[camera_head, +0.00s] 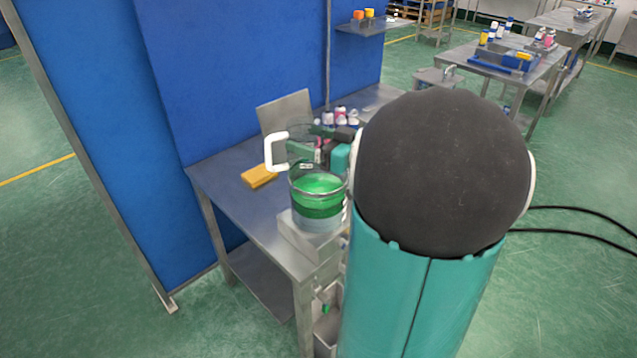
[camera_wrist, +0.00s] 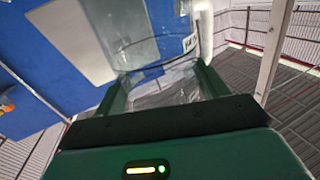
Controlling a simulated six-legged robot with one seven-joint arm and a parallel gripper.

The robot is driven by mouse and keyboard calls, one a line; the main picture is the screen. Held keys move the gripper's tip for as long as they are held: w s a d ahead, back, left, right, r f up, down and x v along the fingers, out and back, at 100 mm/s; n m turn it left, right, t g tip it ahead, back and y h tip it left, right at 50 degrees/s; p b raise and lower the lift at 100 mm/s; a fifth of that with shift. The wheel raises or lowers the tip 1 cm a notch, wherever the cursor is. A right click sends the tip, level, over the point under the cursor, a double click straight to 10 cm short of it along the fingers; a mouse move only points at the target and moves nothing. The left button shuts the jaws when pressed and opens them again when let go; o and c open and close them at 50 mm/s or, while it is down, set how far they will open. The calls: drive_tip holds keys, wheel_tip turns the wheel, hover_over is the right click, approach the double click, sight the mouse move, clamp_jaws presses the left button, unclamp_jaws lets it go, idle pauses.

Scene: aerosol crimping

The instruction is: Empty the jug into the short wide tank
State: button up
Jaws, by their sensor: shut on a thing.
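A clear jug (camera_head: 304,147) with a white handle (camera_head: 269,152) on its left is above the workbench in the head view. My gripper (camera_wrist: 160,88) is shut on it; in the wrist view the clear jug wall (camera_wrist: 134,45) is between the two green fingers. I see no green liquid in the part of the jug shown there. Below and overlapping the jug in the head view is a short wide clear tank (camera_head: 318,211) holding green liquid. The overlap hides where the jug's lower edge ends. My arm hides the area to the right of the tank.
The tank stands on a metal block (camera_head: 300,238) near the front edge of the bench (camera_head: 225,180). A yellow block (camera_head: 259,176) lies left of it. Several small bottles (camera_head: 340,115) stand behind. Blue panels (camera_head: 230,70) border the bench.

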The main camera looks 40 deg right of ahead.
idle(0.3)
drive_tip(key=shift+r, duration=2.5)
drive_tip(key=shift+s+d, duration=0.1)
drive_tip(key=shift+s, duration=0.05)
